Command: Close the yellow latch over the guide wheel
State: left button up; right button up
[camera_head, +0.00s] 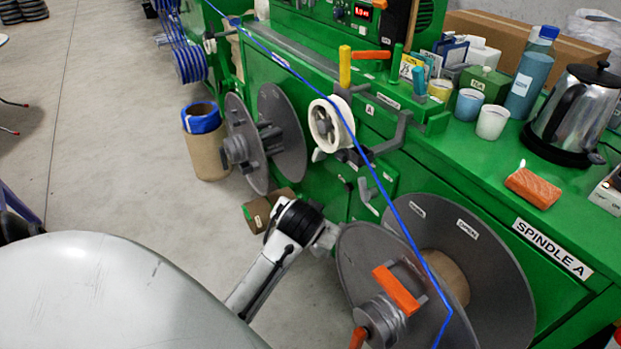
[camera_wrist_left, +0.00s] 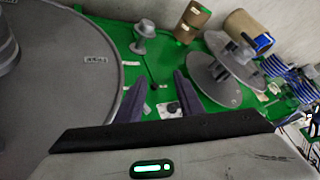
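The yellow latch (camera_head: 345,67) stands upright above the white guide wheel (camera_head: 322,126) on the front of the green machine, apart from the wheel. The blue cable (camera_head: 372,172) runs from the upper left, across the guide wheel, down to the large grey reel at lower right. My left arm reaches up from below, with its gripper end (camera_head: 326,238) low beside that reel, well below the wheel. In the left wrist view my left gripper (camera_wrist_left: 160,82) has its two dark fingers apart and nothing is seen held. I cannot make out the latch there. My right gripper is not in view.
The large reel (camera_head: 500,267) stands right of my left gripper; another reel (camera_head: 284,130) stands left of the wheel. Cups, a bottle (camera_head: 528,78) and a kettle (camera_head: 575,112) crowd the green top.

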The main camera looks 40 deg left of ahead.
pick_arm(q)
jog(key=shift+s+d+f+h, duration=0.3)
jog(key=shift+s+d+f, duration=0.2)
jog(key=shift+d+f, duration=0.15)
